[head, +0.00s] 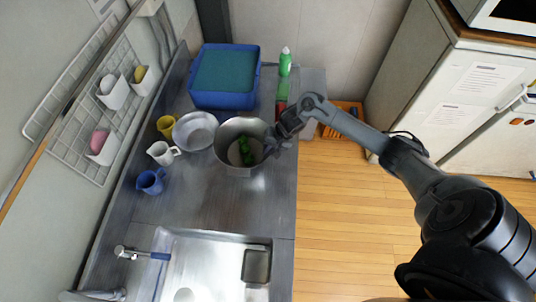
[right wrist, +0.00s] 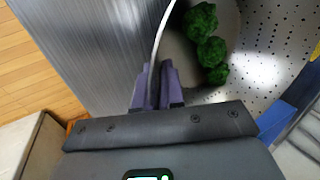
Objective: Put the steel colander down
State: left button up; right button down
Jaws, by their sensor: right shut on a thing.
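The steel colander (head: 226,134) is over the metal counter in the head view, with green broccoli pieces (head: 245,150) inside. In the right wrist view its perforated wall (right wrist: 262,62) shows, with several broccoli pieces (right wrist: 207,45) along its inside. My right gripper (head: 279,136) is at the colander's right rim. In the wrist view its purple fingers (right wrist: 157,88) are shut on that rim, one on each side. The colander looks roughly upright; I cannot tell whether its base touches the counter. My left gripper is not in view.
A shallow steel bowl (head: 195,131) is close left of the colander. Yellow (head: 166,126), white (head: 161,153) and blue (head: 150,181) mugs stand farther left. A blue bin (head: 226,100) and green bottle (head: 285,62) are behind. The counter (head: 215,205) is clear between the colander and the sink (head: 205,262).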

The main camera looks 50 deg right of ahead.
jog(key=shift+w+f, duration=0.2)
jog(key=shift+w, duration=0.05)
notch_tip(320, 180, down, 3)
jog(key=shift+r+b, duration=0.1)
jog(key=shift+b, duration=0.25)
jog(key=shift+f, duration=0.6)
jog(key=c, duration=1.2)
grip_release()
jog(key=shift+c, duration=0.2)
